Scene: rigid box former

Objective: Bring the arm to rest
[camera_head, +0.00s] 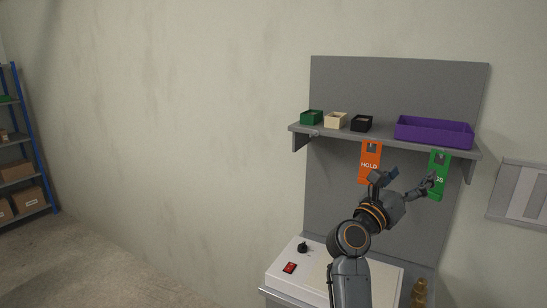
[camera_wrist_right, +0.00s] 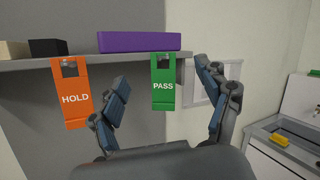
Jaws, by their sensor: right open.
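My right arm (camera_head: 352,240) reaches up from the bottom of the head view. Its gripper (camera_head: 405,180) is open and empty in front of the tags under the shelf. In the right wrist view the two fingers (camera_wrist_right: 165,95) stand wide apart. The green PASS tag (camera_wrist_right: 163,88) hangs between them in the picture, beyond the fingertips, and nothing is gripped. The orange HOLD tag (camera_wrist_right: 72,95) hangs left of the fingers. My left gripper is not seen.
The shelf (camera_head: 345,136) carries small green (camera_head: 311,117), cream (camera_head: 336,120) and black (camera_head: 361,123) bins and a purple tray (camera_head: 433,132). Below is a white machine (camera_head: 283,278) with a red switch and black knob. Brass-coloured pieces (camera_head: 419,293) stand to its right.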

